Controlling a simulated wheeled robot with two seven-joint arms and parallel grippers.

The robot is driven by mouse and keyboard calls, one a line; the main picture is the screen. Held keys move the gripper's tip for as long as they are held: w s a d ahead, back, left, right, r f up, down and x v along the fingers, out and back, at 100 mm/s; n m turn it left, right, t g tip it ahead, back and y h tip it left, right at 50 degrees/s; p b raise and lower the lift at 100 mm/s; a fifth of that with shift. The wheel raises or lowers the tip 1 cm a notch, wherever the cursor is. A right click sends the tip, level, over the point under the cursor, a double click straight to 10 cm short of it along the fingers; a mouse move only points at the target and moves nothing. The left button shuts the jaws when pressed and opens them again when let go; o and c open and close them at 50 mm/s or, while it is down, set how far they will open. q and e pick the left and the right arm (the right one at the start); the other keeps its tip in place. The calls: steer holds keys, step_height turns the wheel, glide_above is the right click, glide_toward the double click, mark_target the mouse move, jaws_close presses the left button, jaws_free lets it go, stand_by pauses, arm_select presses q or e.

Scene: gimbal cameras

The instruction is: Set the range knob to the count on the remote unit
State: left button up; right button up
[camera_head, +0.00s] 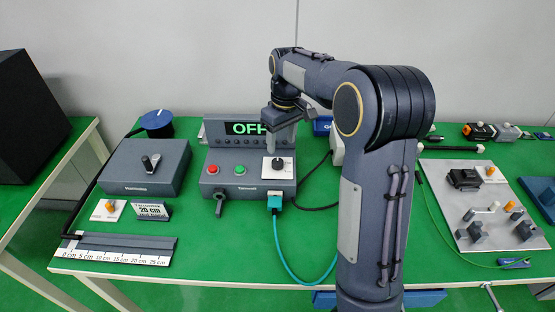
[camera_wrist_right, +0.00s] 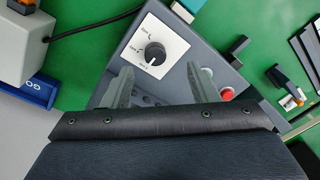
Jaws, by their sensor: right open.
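The range knob, seemingly the black round knob (camera_head: 278,164) on a white plate, sits on the front panel of the grey control unit (camera_head: 250,190). In the right wrist view the knob (camera_wrist_right: 155,53) shows with small printed labels, too small to read. My right gripper (camera_head: 279,143) is above the unit near the knob, open and empty. In the wrist view its fingers (camera_wrist_right: 160,70) are apart and the knob lies ahead, between their lines. The green display (camera_head: 245,128) reads "OFF" or similar, partly hidden by my arm. I cannot tell which unit is the remote one. My left gripper is out of view.
Red (camera_head: 212,170) and green buttons and a teal plug (camera_head: 274,200) with cable are on the unit. A fixture plate (camera_head: 480,190) is to the right.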

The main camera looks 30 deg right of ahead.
mark_target(278, 161)
steer(key=shift+w+f+h, duration=0.15)
steer(key=shift+w+f, duration=0.1)
steer(key=shift+w, duration=0.3)
steer(key=shift+w+f+h, duration=0.15)
steer(key=shift+w+f, duration=0.1)
steer(key=shift+w, duration=0.25)
step_height(278, 161, down, 8)
steer(key=shift+r, duration=0.2)
steer(key=shift+c, duration=0.3)
steer(key=c, duration=0.9)
